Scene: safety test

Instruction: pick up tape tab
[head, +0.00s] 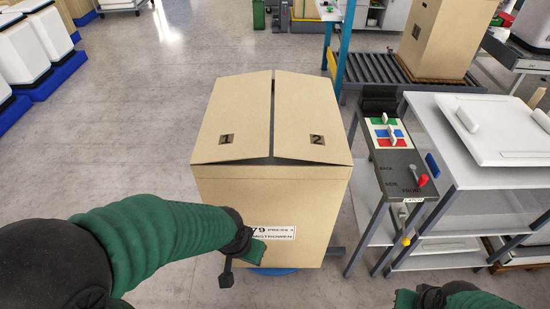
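A small panel (388,130) with green, blue and red areas and white tabs (391,133) lies on the narrow dark stand right of the box; these may be the tape tabs, but they are too small to be sure. A large cardboard box (270,200) stands in the centre, its two top flaps marked 1 and 2 folded inward with a narrow gap. My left gripper (232,262), on a green-sleeved arm, is at the box's lower front left, far from the panel. My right gripper (432,297) is at the bottom edge, below the stand, partly cut off. Neither gripper's opening shows clearly.
The stand (402,165) has a red-knobbed lever (422,180) and a latch label. A white-topped table (465,160) stands at its right. A roller conveyor (375,70) with another box (445,35) is behind. The floor at left is clear up to white bins (45,35).

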